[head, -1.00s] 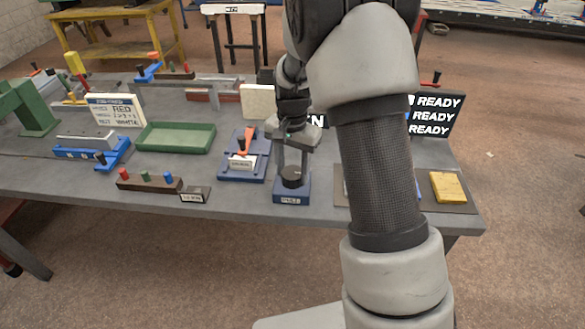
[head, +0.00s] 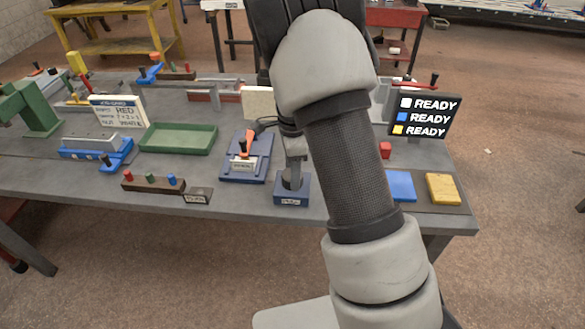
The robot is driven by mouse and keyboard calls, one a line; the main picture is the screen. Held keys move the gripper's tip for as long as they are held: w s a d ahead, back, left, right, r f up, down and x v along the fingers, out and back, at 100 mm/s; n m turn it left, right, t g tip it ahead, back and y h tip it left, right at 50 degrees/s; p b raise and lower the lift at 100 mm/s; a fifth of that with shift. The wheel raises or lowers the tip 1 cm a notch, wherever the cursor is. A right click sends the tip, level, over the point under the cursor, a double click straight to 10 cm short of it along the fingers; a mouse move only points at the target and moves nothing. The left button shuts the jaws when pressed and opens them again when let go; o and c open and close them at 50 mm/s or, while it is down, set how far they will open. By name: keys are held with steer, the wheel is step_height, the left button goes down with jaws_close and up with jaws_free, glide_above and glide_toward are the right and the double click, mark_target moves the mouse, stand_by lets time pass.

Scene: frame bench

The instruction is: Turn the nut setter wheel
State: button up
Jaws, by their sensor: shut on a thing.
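The nut setter is a small blue block (head: 291,196) with a white label, at the front edge of the bench. Its dark round wheel (head: 288,183) stands on top, partly covered by a grey finger. My gripper (head: 294,180) points down over the block and is shut on the wheel. One finger stands in front of the other, so the far finger is mostly hidden. My forearm covers the area just right of the block.
Left of the block are a blue fixture with an orange lever (head: 244,160), a strip with coloured pegs (head: 152,183) and a green tray (head: 178,138). On the right are blue (head: 401,186) and yellow (head: 444,188) pads and a sign reading READY (head: 425,117).

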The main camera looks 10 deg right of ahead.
steer(key=shift+r+m+p, duration=0.1)
steer(key=shift+m+p, duration=0.3)
steer(key=shift+m, duration=0.7)
steer(key=o, duration=1.1)
steer(key=shift+c, duration=0.2)
step_height(320, 180, up, 17)
steer(key=shift+r+p, duration=0.15)
steer(key=shift+p, duration=0.25)
steer(key=shift+r, duration=0.1)
